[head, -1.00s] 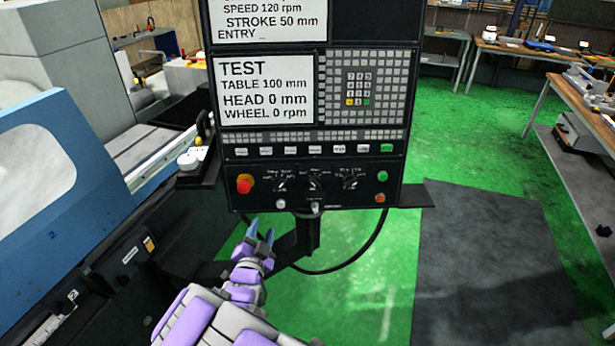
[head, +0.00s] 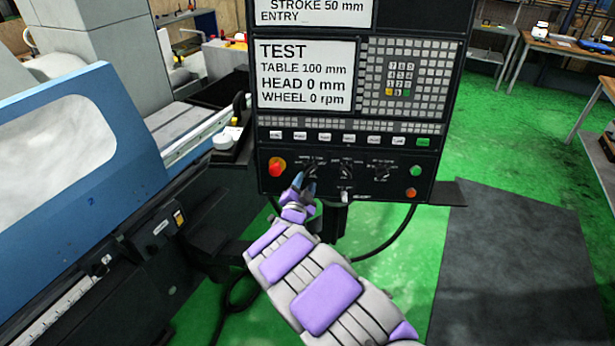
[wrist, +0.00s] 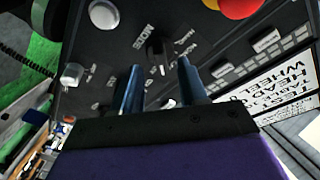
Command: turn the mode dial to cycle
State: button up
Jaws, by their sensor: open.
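The control panel (head: 435,172) carries a row of three dark dials under its keys. The left dial (head: 311,164) is partly covered by my gripper (head: 303,182) in the head view. In the wrist view, a black dial (wrist: 155,50) with small white lettering, one word resembling MODE, lies just beyond my gripper (wrist: 158,68). Its two blue fingers are apart, one on each side of the dial's line, with nothing held. I cannot tell whether they touch the dial. The dial's setting is too small to read.
A red emergency button (head: 277,167) sits close left of my gripper. The middle dial (head: 346,169) and right dial (head: 381,171) are to the right, with a light switch knob (head: 345,196) below. The blue machine cover (head: 60,150) stands at left.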

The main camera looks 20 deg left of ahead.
aim_at(309, 174)
jog(key=shift+w+a+r, duration=0.1)
jog(key=shift+w, duration=1.9)
grip_shut()
